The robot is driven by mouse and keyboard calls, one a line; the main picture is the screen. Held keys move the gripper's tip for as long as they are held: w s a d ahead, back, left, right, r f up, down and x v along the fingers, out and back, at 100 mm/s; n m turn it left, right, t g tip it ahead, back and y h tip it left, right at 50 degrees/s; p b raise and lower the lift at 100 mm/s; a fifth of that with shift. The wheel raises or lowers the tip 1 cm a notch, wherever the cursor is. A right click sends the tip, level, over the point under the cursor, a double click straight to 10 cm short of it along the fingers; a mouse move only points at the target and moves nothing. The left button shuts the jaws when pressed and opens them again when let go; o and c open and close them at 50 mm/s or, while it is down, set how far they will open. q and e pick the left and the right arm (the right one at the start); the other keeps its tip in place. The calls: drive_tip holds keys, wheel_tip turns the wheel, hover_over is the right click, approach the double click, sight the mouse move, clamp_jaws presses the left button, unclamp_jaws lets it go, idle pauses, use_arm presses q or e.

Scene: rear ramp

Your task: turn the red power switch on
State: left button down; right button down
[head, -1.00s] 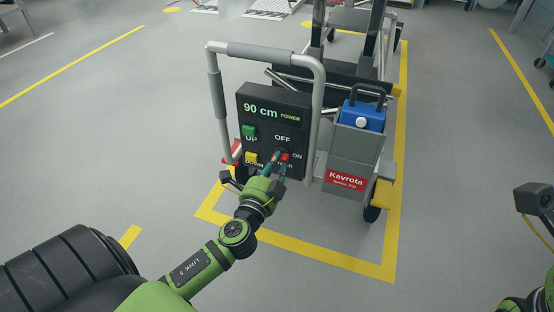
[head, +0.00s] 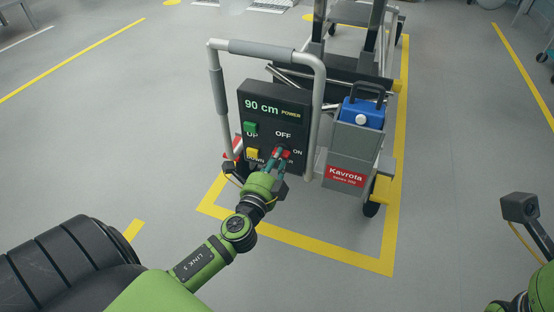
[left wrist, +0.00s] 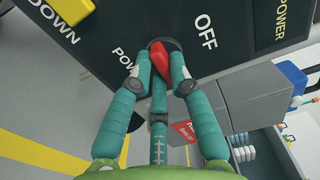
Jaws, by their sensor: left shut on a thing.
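The red power switch (head: 286,153) is on the dark control panel (head: 290,103) of the cart, below the OFF label and left of the ON label. It also shows in the left wrist view as a red lever (left wrist: 158,57) on a dark round base. My left gripper (head: 279,154) is shut on the lever, its teal fingers (left wrist: 157,79) on both sides of it. The fingers hide part of the switch, and I cannot tell which label the lever points to. My right arm shows at the right edge, but its fingers are out of view.
A green UP button (head: 250,129) and a yellow DOWN button (head: 252,154) sit left of the switch. A grey handle frame (head: 268,50) surrounds the panel. A blue container (head: 362,113) stands in a grey box on the right. Yellow lines mark the otherwise clear floor around the cart.

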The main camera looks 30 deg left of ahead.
use_arm(q)
drive_tip(key=c, duration=1.1)
unclamp_jaws()
drive_tip(key=shift+c, duration=0.2)
drive_tip(key=v, duration=1.2)
